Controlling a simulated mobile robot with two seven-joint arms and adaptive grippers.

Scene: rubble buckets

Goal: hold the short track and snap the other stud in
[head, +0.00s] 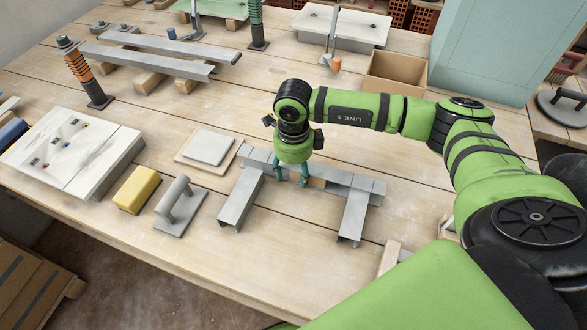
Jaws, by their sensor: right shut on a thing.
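The short track (338,180) is a grey metal channel lying across the middle of the table. My right gripper (291,181) points down over it, left of its middle, with teal fingers shut on it. One grey stud (240,200) runs from the track's left end toward the front. The other grey stud (353,218) runs forward from near its right end. Both studs meet or overlap the track; I cannot tell how deeply either is seated. The gripper hides part of the track. My left gripper is out of view.
A yellow sponge (137,189) and a grey trowel (180,205) lie to the left. A white panel (72,150) with coloured wires is farther left. Long grey rails (155,62) rest on wooden blocks behind. An open cardboard box (395,77) stands behind my right arm.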

